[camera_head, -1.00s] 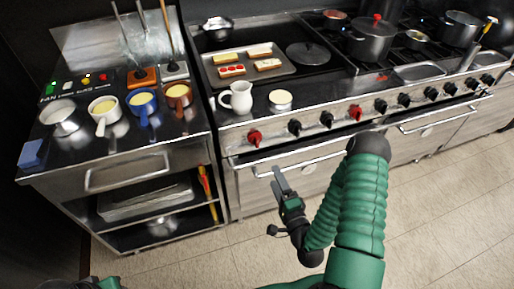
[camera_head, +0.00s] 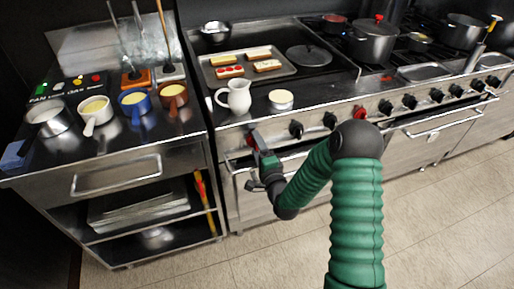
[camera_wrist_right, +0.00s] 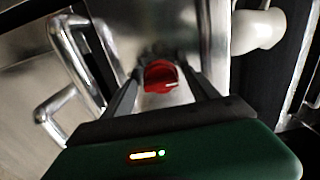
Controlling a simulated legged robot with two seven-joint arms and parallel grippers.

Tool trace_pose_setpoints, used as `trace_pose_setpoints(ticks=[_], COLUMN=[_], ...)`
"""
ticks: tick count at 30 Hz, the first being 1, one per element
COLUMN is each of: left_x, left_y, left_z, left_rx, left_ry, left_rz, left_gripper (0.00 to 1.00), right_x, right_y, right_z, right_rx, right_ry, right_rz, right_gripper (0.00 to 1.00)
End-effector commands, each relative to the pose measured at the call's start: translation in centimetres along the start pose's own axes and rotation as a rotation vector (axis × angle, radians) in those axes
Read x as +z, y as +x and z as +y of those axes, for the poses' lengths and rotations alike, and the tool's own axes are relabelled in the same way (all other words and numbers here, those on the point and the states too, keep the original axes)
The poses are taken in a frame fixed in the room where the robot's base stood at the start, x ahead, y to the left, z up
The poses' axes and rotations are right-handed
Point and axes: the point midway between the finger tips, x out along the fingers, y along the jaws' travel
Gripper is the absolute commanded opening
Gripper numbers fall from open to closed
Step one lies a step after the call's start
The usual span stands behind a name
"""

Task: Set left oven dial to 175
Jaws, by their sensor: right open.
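The left red dial (camera_head: 250,139) is on the stove's front panel, mostly covered by my right gripper in the head view. My right gripper (camera_head: 254,140) is open at this dial. In the wrist view its two fingers (camera_wrist_right: 162,82) stand on either side of the dial, with a gap visible on both sides. The numbers around the dial are not readable. My left gripper is not in view.
Black dials (camera_head: 296,129) and another red dial (camera_head: 360,112) line the panel to the right. A white pitcher (camera_head: 237,97) and a small bowl (camera_head: 281,99) stand above. The oven handle (camera_head: 297,158) runs below. A side counter (camera_head: 121,147) stands left.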

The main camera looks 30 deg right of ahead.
Motion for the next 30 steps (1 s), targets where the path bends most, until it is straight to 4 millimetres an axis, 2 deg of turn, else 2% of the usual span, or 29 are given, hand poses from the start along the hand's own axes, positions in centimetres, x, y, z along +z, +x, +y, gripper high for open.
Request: trace_pose_setpoints(ticks=[5, 19, 30], left_x=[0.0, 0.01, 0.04], left_y=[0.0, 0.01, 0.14], left_z=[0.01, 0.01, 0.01], left_rx=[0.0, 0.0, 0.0], left_ry=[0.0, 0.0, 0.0], left_rz=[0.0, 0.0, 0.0], left_gripper=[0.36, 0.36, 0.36], right_x=[0.01, 0.06, 0.15], right_y=[-0.02, -0.06, -0.08], right_z=[0.03, 0.14, 0.28], right_rx=[0.001, 0.003, 0.006], right_ry=[0.0, 0.0, -0.06], right_rz=[0.0, -0.001, -0.003], right_gripper=[0.68, 0.07, 0.07])
